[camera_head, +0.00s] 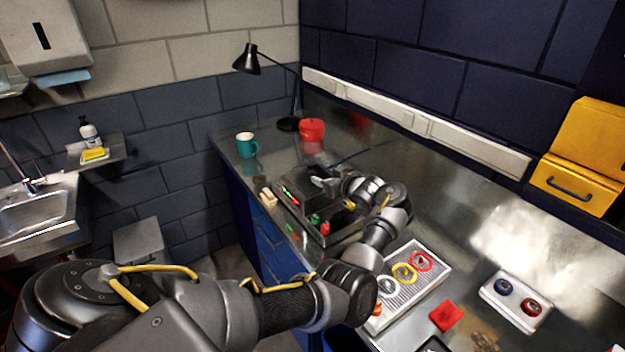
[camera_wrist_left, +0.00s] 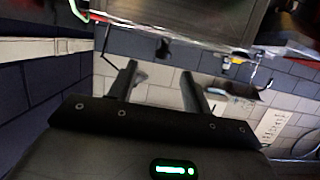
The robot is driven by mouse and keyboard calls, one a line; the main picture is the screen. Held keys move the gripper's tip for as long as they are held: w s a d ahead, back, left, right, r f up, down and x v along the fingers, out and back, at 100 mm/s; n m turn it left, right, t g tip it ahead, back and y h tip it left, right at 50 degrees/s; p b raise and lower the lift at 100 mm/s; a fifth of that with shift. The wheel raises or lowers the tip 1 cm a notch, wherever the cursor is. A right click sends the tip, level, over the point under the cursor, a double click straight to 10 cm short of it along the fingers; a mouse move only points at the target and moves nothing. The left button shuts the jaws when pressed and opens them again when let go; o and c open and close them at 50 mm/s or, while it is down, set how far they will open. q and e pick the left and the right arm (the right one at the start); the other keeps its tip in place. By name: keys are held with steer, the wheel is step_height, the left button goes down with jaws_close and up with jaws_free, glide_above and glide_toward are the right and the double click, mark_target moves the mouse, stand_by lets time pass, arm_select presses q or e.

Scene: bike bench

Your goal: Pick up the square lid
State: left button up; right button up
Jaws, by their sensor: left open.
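I cannot say for sure which thing is the square lid. A small flat red square piece (camera_head: 446,315) lies on the bench at the lower right, in front of the white tray. My left gripper (camera_head: 325,182) is over a dark box-like unit (camera_head: 300,205) with small red and green parts, away from the red square. In the left wrist view its two fingers (camera_wrist_left: 158,88) stand apart with nothing between them. My own wrist hides part of the dark unit. My right gripper is not in view.
A perforated tray (camera_head: 428,285) with coloured rings and a white block with two round knobs (camera_head: 517,300) lie at the right.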

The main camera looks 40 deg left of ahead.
mark_target(313, 172)
arm_select(q)
steer(key=shift+a+r+p, duration=0.15)
steer(key=shift+a+p, duration=0.1)
steer(key=shift+p, duration=0.05)
steer(key=shift+w+a+p, duration=0.15)
steer(key=shift+a+p, duration=0.8)
steer(key=shift+a, duration=0.3)
steer(key=shift+w+a+f, duration=0.2)
steer(key=shift+a+f, duration=0.25)
steer(key=shift+a, duration=0.1)
steer(key=shift+w+a+f, duration=0.15)
steer(key=shift+a+f, duration=0.25)
steer(key=shift+a, duration=0.1)
steer(key=shift+d, duration=0.15)
steer(key=shift+r, duration=0.1)
steer(key=shift+c, duration=0.8)
jaws_close()
